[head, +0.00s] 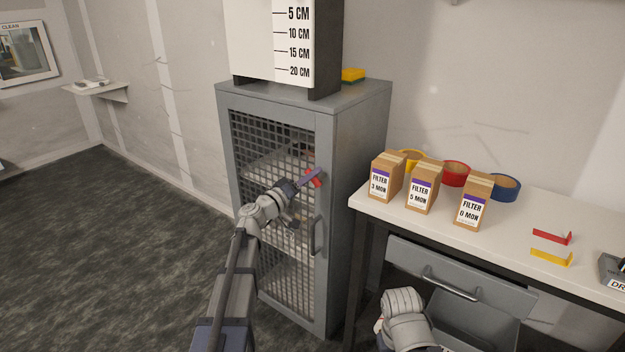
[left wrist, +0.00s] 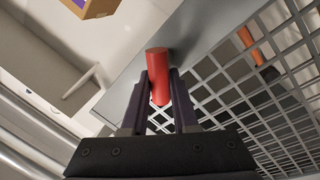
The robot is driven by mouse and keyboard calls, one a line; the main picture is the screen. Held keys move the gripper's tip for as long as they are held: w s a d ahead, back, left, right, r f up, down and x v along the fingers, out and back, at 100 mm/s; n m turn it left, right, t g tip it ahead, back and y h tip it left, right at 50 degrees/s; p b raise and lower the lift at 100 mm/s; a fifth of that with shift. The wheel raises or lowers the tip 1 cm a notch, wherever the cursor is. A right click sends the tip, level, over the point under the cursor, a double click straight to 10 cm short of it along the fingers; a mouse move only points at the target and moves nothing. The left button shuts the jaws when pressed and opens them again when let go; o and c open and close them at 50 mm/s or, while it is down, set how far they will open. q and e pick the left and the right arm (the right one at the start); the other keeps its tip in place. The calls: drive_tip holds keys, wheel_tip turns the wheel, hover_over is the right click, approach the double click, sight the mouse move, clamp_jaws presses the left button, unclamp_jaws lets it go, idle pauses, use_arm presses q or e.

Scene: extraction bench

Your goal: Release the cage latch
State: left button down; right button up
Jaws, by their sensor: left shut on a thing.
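The cage (head: 350,150) is a tall grey cabinet with a mesh door (head: 270,255) that is closed in its frame. The latch (head: 314,178) is a small red piece at the upper right of the door. My left gripper (head: 310,176) reaches it from the left. In the left wrist view the fingers of my left gripper (left wrist: 160,95) are shut on the red latch handle (left wrist: 158,75), which stands between them. The latch's mounting is hidden. My right gripper (head: 385,325) is low in front of the bench, its fingers mostly hidden.
A dark vertical door handle (head: 318,235) sits below the latch. The white bench (head: 510,215) to the right carries filter boxes (head: 422,188), tape rolls (head: 455,173) and small red and yellow pieces. A drawer (head: 455,280) is under it. The floor (head: 100,240) at left is clear.

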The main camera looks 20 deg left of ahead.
use_arm(q)
drive_tip(key=n, duration=0.1)
drive_tip(key=n+b, duration=0.1)
drive_tip(key=n, duration=0.1)
drive_tip(key=n+t+y, duration=0.1)
drive_tip(key=n, duration=0.1)
drive_tip(key=shift+a+f, duration=0.2)
drive_tip(key=shift+f, duration=0.15)
drive_tip(key=shift+f+n+t+y+b, duration=0.15)
drive_tip(key=shift+n+y+b, duration=0.15)
drive_tip(key=shift+n, duration=0.9)
drive_tip(key=shift+f+n+t+y+b, duration=0.1)
drive_tip(key=shift+n+t+y+b, duration=0.15)
drive_tip(key=shift+n, duration=0.95)
drive_tip(key=c, duration=0.7)
unclamp_jaws()
drive_tip(key=b+v, duration=0.1)
drive_tip(key=v, duration=0.6)
drive_tip(key=shift+s+a, duration=0.15)
drive_tip(key=shift+s, duration=0.2)
